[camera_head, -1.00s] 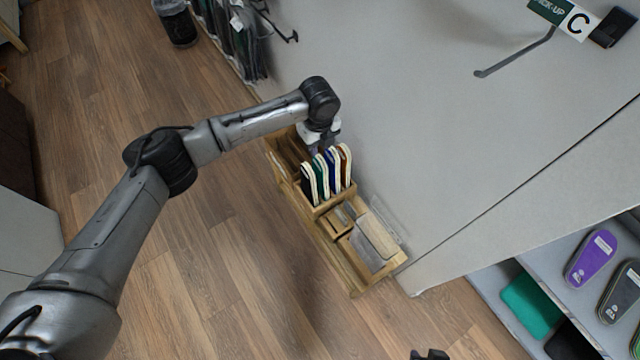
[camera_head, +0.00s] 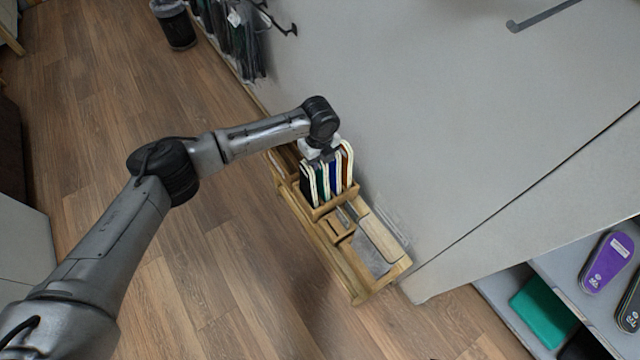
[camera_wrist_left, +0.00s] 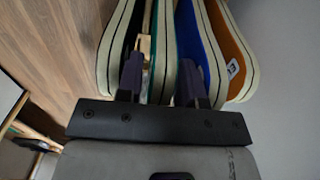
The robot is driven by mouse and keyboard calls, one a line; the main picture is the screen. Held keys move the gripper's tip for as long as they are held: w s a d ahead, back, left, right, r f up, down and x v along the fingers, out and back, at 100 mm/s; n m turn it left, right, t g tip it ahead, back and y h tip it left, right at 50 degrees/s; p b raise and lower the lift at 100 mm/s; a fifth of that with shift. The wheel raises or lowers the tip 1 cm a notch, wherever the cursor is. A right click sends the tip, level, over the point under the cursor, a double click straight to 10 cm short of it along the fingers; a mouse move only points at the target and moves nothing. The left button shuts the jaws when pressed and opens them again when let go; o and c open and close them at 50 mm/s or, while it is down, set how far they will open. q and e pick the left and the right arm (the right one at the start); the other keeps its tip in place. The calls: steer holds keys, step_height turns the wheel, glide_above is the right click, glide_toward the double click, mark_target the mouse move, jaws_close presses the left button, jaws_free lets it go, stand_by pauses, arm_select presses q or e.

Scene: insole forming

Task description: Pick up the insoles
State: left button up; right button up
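Several insoles stand upright side by side in a wooden rack (camera_head: 345,198): a black one (camera_head: 308,186), a green one (camera_head: 320,182), a blue one (camera_head: 334,175) and an orange-brown one (camera_head: 347,166), all with cream edges. My left gripper (camera_head: 322,152) is at the insoles' upper ends, largely hidden by its own wrist. In the left wrist view, its two dark fingers (camera_wrist_left: 160,78) are spread, one on each side of the green insole (camera_wrist_left: 164,45). The blue insole (camera_wrist_left: 192,45) lies beside the right finger. I cannot tell whether the fingers touch the green insole. My right gripper is not visible.
A grey wall panel (camera_head: 440,120) rises close behind the rack. The wooden stand has a tray with a grey plate (camera_head: 372,255) at its near end. Shelves with a purple insole (camera_head: 606,262) and a green block (camera_head: 543,312) are at lower right.

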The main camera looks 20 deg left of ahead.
arm_select(q)
steer(key=shift+c, duration=0.3)
jaws_close()
